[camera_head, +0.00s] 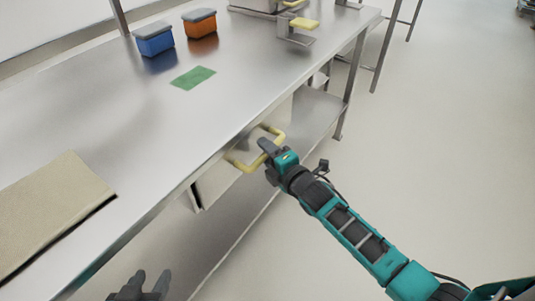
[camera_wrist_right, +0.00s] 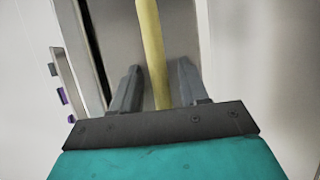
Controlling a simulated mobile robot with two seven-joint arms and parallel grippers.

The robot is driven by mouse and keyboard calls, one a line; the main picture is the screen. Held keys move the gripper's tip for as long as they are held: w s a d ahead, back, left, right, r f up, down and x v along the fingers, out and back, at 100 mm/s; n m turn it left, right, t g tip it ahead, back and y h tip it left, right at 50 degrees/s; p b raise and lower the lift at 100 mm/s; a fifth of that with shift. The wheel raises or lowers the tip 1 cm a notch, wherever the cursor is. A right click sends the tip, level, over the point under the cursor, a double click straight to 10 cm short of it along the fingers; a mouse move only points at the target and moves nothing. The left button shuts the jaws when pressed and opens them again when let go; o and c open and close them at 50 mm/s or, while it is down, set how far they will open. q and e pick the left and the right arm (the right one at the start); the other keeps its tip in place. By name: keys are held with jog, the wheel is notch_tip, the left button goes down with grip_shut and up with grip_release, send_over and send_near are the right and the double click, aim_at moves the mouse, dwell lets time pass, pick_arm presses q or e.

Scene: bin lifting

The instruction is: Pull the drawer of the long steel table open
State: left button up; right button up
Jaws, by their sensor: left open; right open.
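The long steel table (camera_head: 120,135) runs diagonally across the head view. Its drawer (camera_head: 217,182) sits under the tabletop's near edge and carries a yellow bar handle (camera_head: 240,165). My right gripper (camera_head: 264,146) is at the handle and hides part of it. In the right wrist view, the yellow handle (camera_wrist_right: 152,45) passes between the two open fingers (camera_wrist_right: 158,80), with the drawer front behind it. The fingers are not closed on it. My left gripper (camera_head: 150,277) is open and empty at the bottom of the head view, away from the drawer.
A blue bin (camera_head: 155,43) and an orange bin (camera_head: 202,28) with grey tops stand at the back of the table. A green mat (camera_head: 193,77) and a tan board (camera_head: 45,205) lie on it. A lower shelf (camera_head: 315,115) runs beneath. The floor (camera_head: 440,130) at right is clear.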

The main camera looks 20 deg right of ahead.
jog(key=shift+w, duration=0.1)
jog(key=shift+c, duration=0.4)
grip_shut()
